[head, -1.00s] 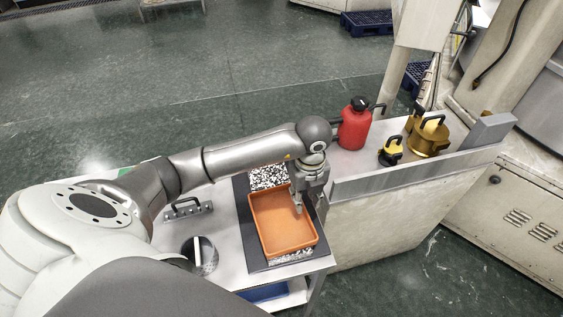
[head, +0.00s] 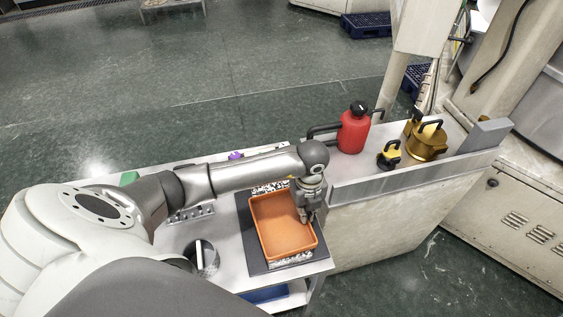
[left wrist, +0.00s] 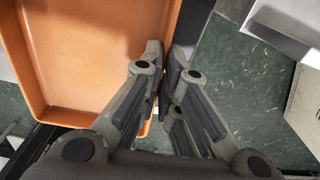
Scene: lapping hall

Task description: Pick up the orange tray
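The orange tray (head: 282,230) is a shallow rectangular tray lying on a dark mat (head: 245,232) with speckled ends, on a light worktop. It looks level and empty. My left gripper (head: 307,217) points down at the tray's right long wall. In the left wrist view the tray (left wrist: 85,50) fills the upper left, and the gripper's fingers (left wrist: 166,58) are closed together with the tray's wall between them. The lower part of the grip is hidden by the fingers. My right gripper is not in view.
A red can (head: 353,132), a small yellow-and-black item (head: 389,155) and a brass-coloured piece with a black handle (head: 426,141) stand on the counter at the right. A round cup (head: 204,258) and a metal block with holes (head: 190,214) are left of the tray.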

